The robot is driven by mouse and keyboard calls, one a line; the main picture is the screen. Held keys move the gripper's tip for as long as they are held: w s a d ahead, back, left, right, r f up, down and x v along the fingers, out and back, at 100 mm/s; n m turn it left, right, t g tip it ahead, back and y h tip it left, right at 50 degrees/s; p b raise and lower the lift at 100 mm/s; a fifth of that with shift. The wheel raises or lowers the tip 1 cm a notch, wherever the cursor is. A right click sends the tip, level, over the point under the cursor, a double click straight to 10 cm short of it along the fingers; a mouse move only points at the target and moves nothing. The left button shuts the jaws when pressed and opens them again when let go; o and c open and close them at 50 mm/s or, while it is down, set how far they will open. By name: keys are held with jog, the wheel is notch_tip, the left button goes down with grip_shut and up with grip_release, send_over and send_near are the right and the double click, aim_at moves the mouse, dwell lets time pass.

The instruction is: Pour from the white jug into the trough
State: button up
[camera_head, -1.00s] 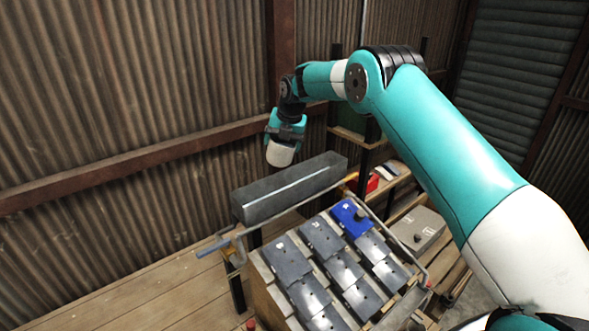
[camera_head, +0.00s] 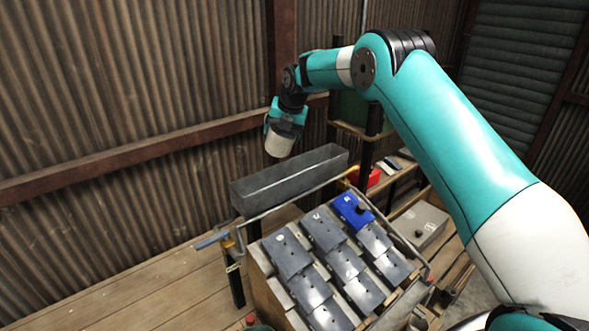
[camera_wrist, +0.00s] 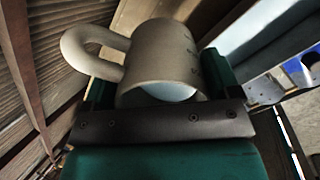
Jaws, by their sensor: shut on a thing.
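The white jug (camera_head: 279,145) is in my gripper (camera_head: 287,122), above and behind the grey metal trough (camera_head: 290,178) in the head view. The jug looks close to upright, with a slight tilt; its base is above the trough's rim. In the wrist view the jug (camera_wrist: 165,60) sits between the fingers of my gripper (camera_wrist: 160,95), its handle to the left. A pale area shows at its opening or base; I cannot tell whether this is liquid. The inside of the trough is mostly hidden in the head view.
A slanted rack of grey plates (camera_head: 325,265) with one blue plate (camera_head: 352,211) stands in front of the trough. A bent metal rail (camera_head: 275,211) runs along it. A corrugated wall (camera_head: 120,100) is behind. A red box (camera_head: 367,178) and a grey box (camera_head: 420,224) are at right.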

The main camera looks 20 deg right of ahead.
jog(key=shift+r+b, duration=0.1)
jog(key=shift+b, duration=0.45)
jog(key=shift+r+t+y+b, duration=0.1)
jog(key=shift+t+y+b, duration=0.75)
jog(key=shift+b, duration=3.45)
jog(key=shift+s+d+t+b, duration=0.15)
jog(key=shift+t+b, duration=1.5)
jog(key=shift+b, duration=2.8)
